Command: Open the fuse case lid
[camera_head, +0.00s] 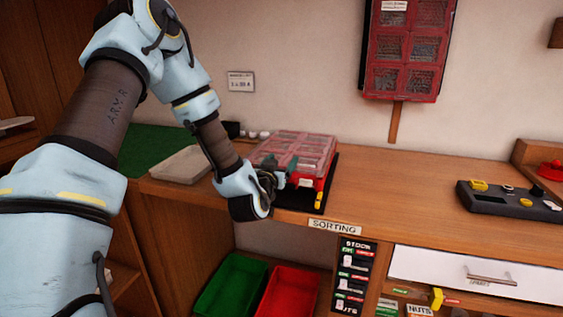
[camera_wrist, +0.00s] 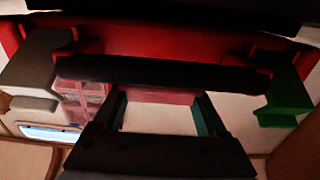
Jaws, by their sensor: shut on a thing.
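The fuse case (camera_head: 323,184) is a red box with a clear, compartmented lid (camera_head: 300,146), on the bench left of centre. The lid looks down or nearly down; a small gap cannot be told. My gripper (camera_head: 281,178) is at the front of the case, shut on a dark bar-like handle at its front edge. In the wrist view the black bar (camera_wrist: 160,72) crosses in front of the red case (camera_wrist: 165,38), with my fingers at it (camera_wrist: 160,112). A grey piece (camera_wrist: 35,70) and a green piece (camera_wrist: 285,95) flank it. The exact contact is hidden.
A red compartment case (camera_head: 408,50) hangs on the wall above. A dark control box (camera_head: 510,203) stands at the right of the bench. A pale slab (camera_head: 181,165) lies left of the case. Green (camera_head: 231,287) and red (camera_head: 290,292) bins sit below. The bench middle is clear.

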